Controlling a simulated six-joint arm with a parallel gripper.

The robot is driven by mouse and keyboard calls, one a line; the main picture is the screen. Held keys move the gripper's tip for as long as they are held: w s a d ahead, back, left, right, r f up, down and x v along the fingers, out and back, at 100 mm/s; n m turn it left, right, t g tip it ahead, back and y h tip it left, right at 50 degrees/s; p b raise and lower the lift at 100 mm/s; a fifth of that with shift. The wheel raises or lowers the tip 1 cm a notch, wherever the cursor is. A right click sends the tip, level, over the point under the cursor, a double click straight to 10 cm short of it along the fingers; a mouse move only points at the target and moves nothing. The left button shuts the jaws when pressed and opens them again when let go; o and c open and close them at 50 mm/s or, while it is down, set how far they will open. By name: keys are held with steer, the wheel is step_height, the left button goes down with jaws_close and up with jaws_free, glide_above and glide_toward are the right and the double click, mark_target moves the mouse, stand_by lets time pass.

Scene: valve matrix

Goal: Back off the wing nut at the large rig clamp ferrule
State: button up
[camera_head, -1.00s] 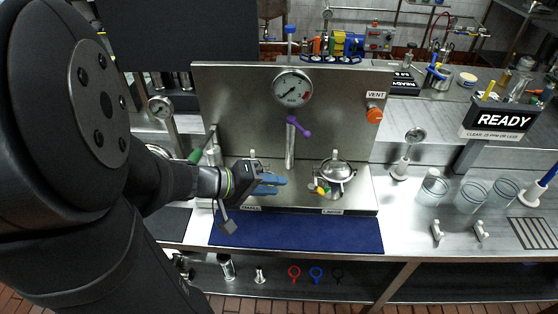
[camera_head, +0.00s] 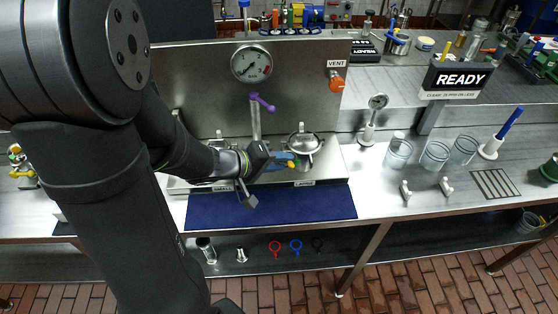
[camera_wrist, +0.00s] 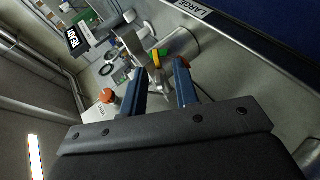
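The large rig clamp ferrule (camera_head: 303,143) is a domed silver fitting on the steel rig, above the LARGE label (camera_head: 304,183). A small yellow part (camera_head: 291,165), apparently at the wing nut, shows at its left front. In the wrist view a yellow and green part (camera_wrist: 157,58) lies just beyond and between the fingertips. My gripper (camera_head: 287,160) has blue fingers and is at the left side of the large fitting. In the wrist view my gripper (camera_wrist: 161,66) is open, with a clear gap between its fingers. I cannot tell whether it touches the nut.
A steel back panel carries a gauge (camera_head: 251,63), a purple-handled valve (camera_head: 263,102) and an orange VENT knob (camera_head: 337,83). A blue mat (camera_head: 270,207) lies in front. Clear cups (camera_head: 435,155) and a READY sign (camera_head: 462,79) stand to the right.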

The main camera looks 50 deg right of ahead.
jaws_close()
steer(key=shift+f+n+g+h, duration=0.2)
steer(key=shift+n+g+h, duration=0.1)
steer(key=shift+g+h, duration=0.5)
steer(key=shift+h, duration=0.3)
jaws_free()
